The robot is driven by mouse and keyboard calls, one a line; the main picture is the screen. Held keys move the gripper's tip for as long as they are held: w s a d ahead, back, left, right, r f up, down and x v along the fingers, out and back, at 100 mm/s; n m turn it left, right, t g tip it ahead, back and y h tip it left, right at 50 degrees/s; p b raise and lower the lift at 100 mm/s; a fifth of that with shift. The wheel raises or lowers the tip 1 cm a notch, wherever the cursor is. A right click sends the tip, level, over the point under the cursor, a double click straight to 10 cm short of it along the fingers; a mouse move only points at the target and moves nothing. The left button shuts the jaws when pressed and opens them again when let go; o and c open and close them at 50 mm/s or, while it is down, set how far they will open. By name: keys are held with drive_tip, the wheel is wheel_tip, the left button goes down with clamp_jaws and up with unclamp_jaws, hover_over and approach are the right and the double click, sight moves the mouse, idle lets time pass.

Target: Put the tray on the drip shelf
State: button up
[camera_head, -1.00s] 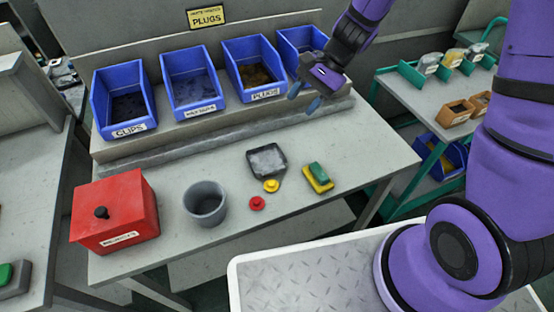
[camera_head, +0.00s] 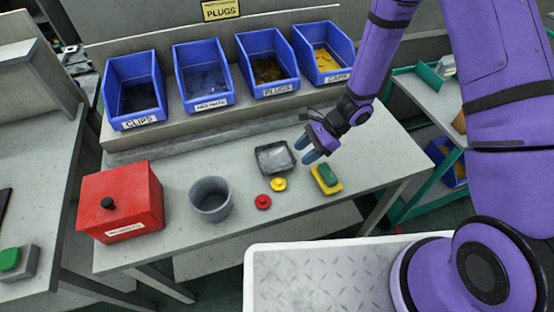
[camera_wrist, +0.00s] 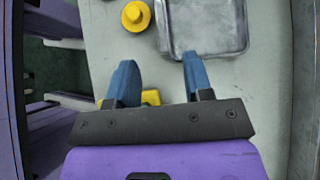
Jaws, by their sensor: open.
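The tray (camera_head: 275,158) is a small, shallow, dark grey square pan lying flat on the workbench; it looks empty. It also shows at the top of the wrist view (camera_wrist: 207,28). My gripper (camera_head: 309,150) is open, with blue fingers, just right of the tray in the head view. In the wrist view the open fingers (camera_wrist: 160,76) point toward the tray's near side, with nothing between their tips. Whether they touch the tray is not clear. I cannot tell which surface is the drip shelf.
A yellow plug (camera_head: 279,184), red plug (camera_head: 263,202) and green-and-yellow sponge (camera_head: 326,179) lie near the tray. A grey cup (camera_head: 211,200) and red box (camera_head: 121,203) stand left. Blue bins (camera_head: 203,76) line the raised ledge behind. A green-framed rack (camera_head: 430,104) stands right.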

sight(286, 166)
drive_tip(key=shift+w+x, duration=0.2)
drive_tip(key=shift+x, duration=3.25)
clamp_jaws()
